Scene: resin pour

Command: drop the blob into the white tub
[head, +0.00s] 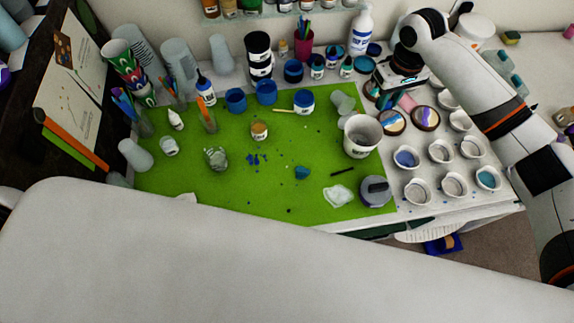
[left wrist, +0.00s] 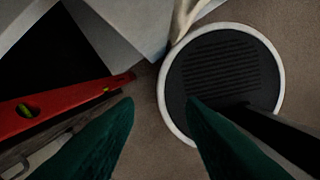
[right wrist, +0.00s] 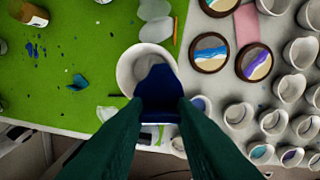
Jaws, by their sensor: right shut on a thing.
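The white tub (head: 362,148) stands upright at the right edge of the green mat; in the right wrist view the tub (right wrist: 127,72) is straight ahead of my fingers. My right gripper (right wrist: 160,100) is shut on a dark blue blob (right wrist: 158,82), which overlaps the tub's near side in that view; its height over the tub is hard to tell. In the head view my right arm reaches in from the right, and the fingertips are hard to make out there. My left gripper (left wrist: 160,100) is open and empty, low over a brown floor, away from the tub.
A smaller blue piece (head: 302,172) lies on the green mat (head: 240,190). Several small white cups (head: 441,151) stand right of the tub, with round coasters (head: 426,118) behind them. A grey-lidded container (head: 376,192) stands in front. A white-rimmed disc (left wrist: 225,75) and red level (left wrist: 60,102) lie near my left gripper.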

